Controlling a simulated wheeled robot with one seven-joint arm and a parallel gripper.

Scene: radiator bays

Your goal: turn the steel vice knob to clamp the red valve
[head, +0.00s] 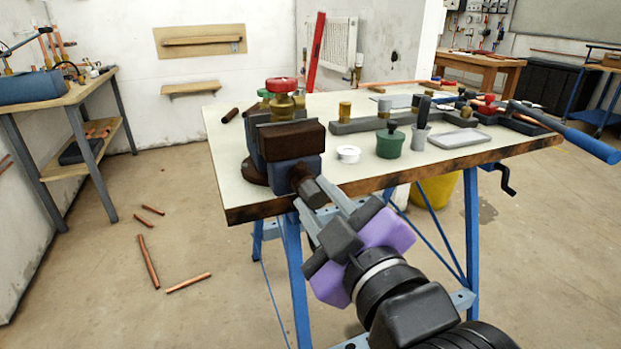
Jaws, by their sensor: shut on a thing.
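The vice (291,141) stands at the table's front left corner, with a blue body and brown jaws. The red valve (281,85), a red cap on a brass body, stands upright at the top of the vice. Whether the jaws touch it cannot be told. The vice knob (311,191) sticks out from the vice front toward me; it looks dark brown here. My gripper (315,200), with grey fingers and purple parts, comes from the lower right and is shut on the knob. The fingers hide part of the knob.
The workbench (350,180) has blue legs. A white ring (348,154), a green pot (390,142) and a grey tray (459,138) stand right of the vice. A blue-handled tool (592,145) overhangs the right edge. Copper pipes (148,261) lie on the floor at left.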

